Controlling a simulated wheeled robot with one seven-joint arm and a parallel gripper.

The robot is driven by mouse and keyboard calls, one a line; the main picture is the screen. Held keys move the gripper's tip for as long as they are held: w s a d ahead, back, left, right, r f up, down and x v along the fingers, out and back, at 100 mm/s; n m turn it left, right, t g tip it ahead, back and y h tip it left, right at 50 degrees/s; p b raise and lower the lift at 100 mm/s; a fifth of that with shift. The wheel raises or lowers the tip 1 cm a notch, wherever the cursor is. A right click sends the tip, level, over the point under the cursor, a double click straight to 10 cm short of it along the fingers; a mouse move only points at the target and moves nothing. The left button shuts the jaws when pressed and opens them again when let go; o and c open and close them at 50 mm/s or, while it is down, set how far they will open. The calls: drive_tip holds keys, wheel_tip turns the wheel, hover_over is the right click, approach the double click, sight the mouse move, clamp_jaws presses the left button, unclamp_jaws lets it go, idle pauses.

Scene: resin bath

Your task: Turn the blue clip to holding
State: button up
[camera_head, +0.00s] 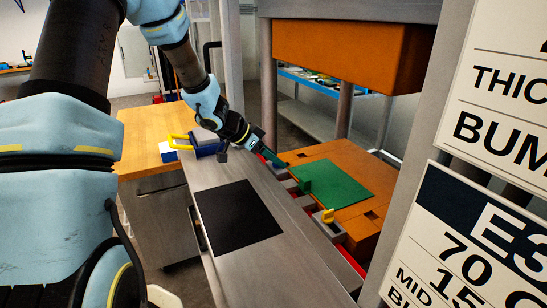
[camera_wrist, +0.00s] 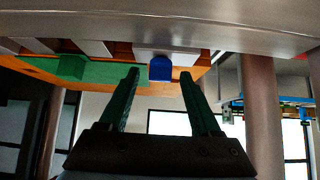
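The blue clip (camera_wrist: 160,68) shows in the wrist view as a small rounded tab on a light grey block. It lies straight ahead of my gripper (camera_wrist: 159,76), between the two green fingertips in the picture. The fingers are spread and nothing is seen held between them; whether they touch the clip I cannot tell. In the head view my gripper (camera_head: 272,158) is at the far end of the row of clips, and I cannot make out the blue clip there. A green clip (camera_head: 304,186) and a yellow clip (camera_head: 328,215) stand nearer along the row.
The clips line the edge of an orange block (camera_head: 345,155) with a green plate (camera_head: 334,186). A grey bench with a black mat (camera_head: 237,213) lies alongside. An orange box (camera_head: 350,50) hangs above. Signs (camera_head: 500,100) stand at right. A blue-and-yellow object (camera_head: 195,143) sits behind my forearm.

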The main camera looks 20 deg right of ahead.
drive_tip(key=b+v, duration=0.1)
drive_tip(key=v, duration=0.9)
drive_tip(key=shift+a+r, duration=0.25)
drive_tip(key=shift+a, duration=0.05)
